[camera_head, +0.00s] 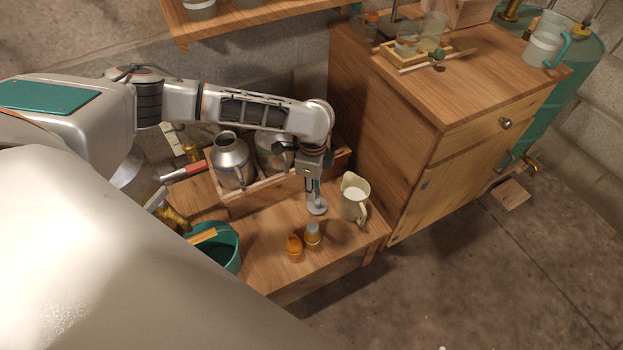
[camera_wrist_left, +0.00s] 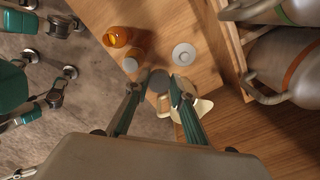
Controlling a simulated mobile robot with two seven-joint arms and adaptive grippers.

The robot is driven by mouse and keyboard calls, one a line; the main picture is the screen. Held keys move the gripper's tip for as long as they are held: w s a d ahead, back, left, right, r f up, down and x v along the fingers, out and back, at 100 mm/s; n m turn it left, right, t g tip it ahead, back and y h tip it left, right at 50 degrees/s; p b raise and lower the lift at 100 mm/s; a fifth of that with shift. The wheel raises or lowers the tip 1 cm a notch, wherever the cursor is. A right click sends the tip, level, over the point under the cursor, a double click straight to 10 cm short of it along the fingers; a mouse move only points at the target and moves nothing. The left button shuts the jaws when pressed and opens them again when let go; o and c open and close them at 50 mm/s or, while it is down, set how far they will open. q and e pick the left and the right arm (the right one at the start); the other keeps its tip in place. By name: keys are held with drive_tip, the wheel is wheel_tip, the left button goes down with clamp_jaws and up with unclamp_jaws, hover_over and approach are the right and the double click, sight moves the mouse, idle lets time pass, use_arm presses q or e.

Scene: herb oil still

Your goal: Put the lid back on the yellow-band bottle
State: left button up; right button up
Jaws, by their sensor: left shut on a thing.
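My left gripper (camera_head: 314,196) reaches down over the low wooden table from behind. In the left wrist view its fingers (camera_wrist_left: 158,98) are closed on a small grey round lid (camera_wrist_left: 160,80). An open amber bottle (camera_head: 294,246) stands at the table's front; its mouth shows in the left wrist view (camera_wrist_left: 117,37). Beside it stands a smaller bottle (camera_head: 312,233) with a pale grey top, also in the left wrist view (camera_wrist_left: 130,66). A pale round disc (camera_wrist_left: 183,54) lies on the table near them. I cannot make out a yellow band clearly. My right gripper is not in view.
A cream pitcher (camera_head: 354,198) stands right of the gripper. A wooden crate (camera_head: 240,201) with a metal can (camera_head: 232,160) is behind. A teal bucket (camera_head: 228,248) is at left. A wooden cabinet (camera_head: 400,140) rises at right. The table's front right is clear.

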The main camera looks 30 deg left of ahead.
use_arm(q)
drive_tip(key=s+d+r+n, duration=0.1)
drive_tip(key=s+r+n, duration=0.1)
drive_tip(key=r+n, duration=0.3)
drive_tip(key=s+d+r+n, duration=0.1)
drive_tip(key=r+n, duration=0.4)
drive_tip(key=r, duration=0.9)
drive_tip(key=s+d+r+n, duration=0.1)
drive_tip(key=s+r+n, duration=0.3)
drive_tip(key=r, duration=0.5)
drive_tip(key=shift+d+r+n, duration=0.15)
drive_tip(key=shift+d+n, duration=0.15)
drive_tip(key=shift+n, duration=0.2)
